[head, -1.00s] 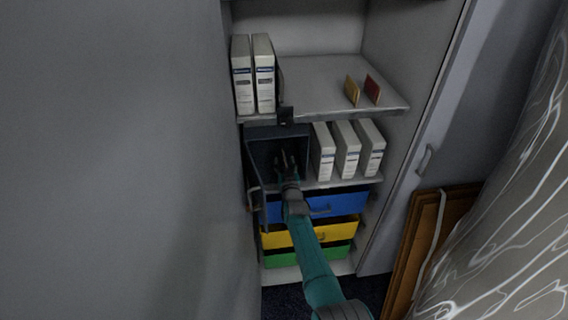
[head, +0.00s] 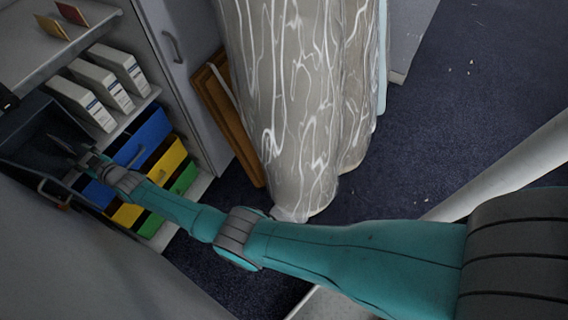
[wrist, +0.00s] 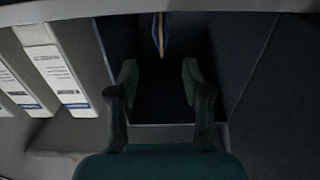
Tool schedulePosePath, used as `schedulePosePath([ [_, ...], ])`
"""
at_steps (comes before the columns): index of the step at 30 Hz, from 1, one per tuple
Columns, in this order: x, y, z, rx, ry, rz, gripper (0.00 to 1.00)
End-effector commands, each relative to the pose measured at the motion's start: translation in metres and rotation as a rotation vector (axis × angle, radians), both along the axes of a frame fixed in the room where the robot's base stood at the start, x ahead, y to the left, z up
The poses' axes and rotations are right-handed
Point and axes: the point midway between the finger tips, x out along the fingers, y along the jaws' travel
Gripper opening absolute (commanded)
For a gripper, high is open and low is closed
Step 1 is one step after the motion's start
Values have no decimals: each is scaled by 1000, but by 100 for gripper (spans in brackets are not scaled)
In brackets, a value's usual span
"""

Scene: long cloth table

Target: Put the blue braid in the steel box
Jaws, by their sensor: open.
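The steel box (head: 22,128), dark blue-grey and open-fronted, sits in the cabinet at the left edge of the head view. Its dark inside also fills much of the wrist view (wrist: 222,55). My gripper (head: 66,142) reaches into the box's opening. In the wrist view its two fingers (wrist: 159,80) are apart with nothing between the tips. A narrow blue and yellowish strip, apparently the blue braid (wrist: 161,35), shows beyond the fingertips, inside the box. It is small and dark, and I cannot tell what it rests on. I cannot make it out in the head view.
White binders (head: 103,88) stand on the shelf right beside the box. Below are blue (head: 143,137), yellow (head: 166,161) and green drawers (head: 184,178). A cabinet door (head: 180,45), brown boards (head: 228,120) and a draped table (head: 300,90) stand to the right. Dark carpet (head: 430,140) is open beyond.

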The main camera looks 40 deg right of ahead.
Motion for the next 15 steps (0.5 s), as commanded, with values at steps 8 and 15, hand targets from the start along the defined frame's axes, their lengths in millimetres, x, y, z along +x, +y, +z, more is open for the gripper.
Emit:
schedulePosePath([
  [8,-62,-51,-69,-10,30,-29,49],
  [15,-150,-109,-128,-19,60,-65,49],
])
